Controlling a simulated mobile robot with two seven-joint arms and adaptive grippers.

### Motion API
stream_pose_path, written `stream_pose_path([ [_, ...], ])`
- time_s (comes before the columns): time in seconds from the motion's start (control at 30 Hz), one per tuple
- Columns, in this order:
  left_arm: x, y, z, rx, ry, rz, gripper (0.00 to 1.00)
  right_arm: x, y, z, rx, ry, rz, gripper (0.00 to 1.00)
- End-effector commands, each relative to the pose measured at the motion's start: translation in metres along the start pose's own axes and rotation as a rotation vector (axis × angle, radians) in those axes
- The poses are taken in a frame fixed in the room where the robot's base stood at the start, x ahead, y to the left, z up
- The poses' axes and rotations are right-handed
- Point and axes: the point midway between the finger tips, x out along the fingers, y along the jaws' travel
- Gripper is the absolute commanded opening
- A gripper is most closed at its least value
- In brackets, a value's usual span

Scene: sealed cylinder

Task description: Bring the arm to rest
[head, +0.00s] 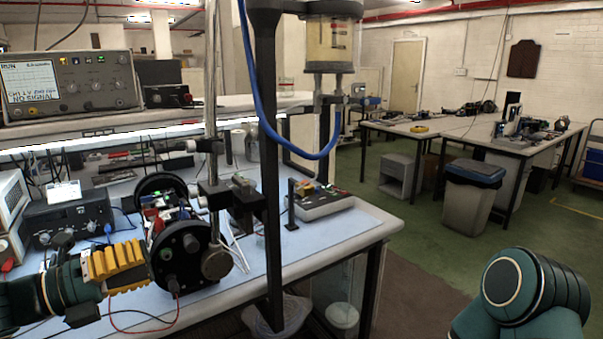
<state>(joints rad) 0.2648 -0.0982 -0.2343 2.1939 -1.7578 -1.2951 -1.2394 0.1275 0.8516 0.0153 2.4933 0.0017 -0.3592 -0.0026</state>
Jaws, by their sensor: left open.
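My left gripper (118,263), with yellow ridged finger pads, is over the front left of the bench and is open. Its tips are close beside a black round-ended device (181,255) with wiring and coloured parts between its end discs; I cannot tell whether they touch. I see nothing held between the fingers. My right arm (530,290) shows as a green rounded link at the lower right, and its gripper is out of the picture.
A grey bin (470,195) stands beyond. Green floor right of the bench is open.

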Motion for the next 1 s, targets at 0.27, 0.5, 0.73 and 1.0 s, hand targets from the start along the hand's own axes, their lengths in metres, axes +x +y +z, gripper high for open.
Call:
stream_pose_path([
  [0.27, 0.059, 0.093, -0.003, -0.632, -0.217, 0.069, 0.56, 0.000, -0.001, -0.001, -0.001, 0.001, -0.001, 0.47],
  [0.5, 0.099, 0.214, -0.068, -1.406, -0.501, 0.249, 0.56, 0.000, 0.000, 0.000, 0.000, 0.000, 0.000, 0.47],
  [0.73, 0.102, 0.302, -0.199, -2.109, -0.875, 0.535, 0.56, 0.000, 0.000, 0.000, 0.000, 0.001, 0.000, 0.47],
  [1.0, 0.074, 0.325, -0.342, -2.582, -1.382, 0.879, 0.56, 0.000, 0.000, 0.000, 0.000, 0.000, 0.000, 0.47],
])
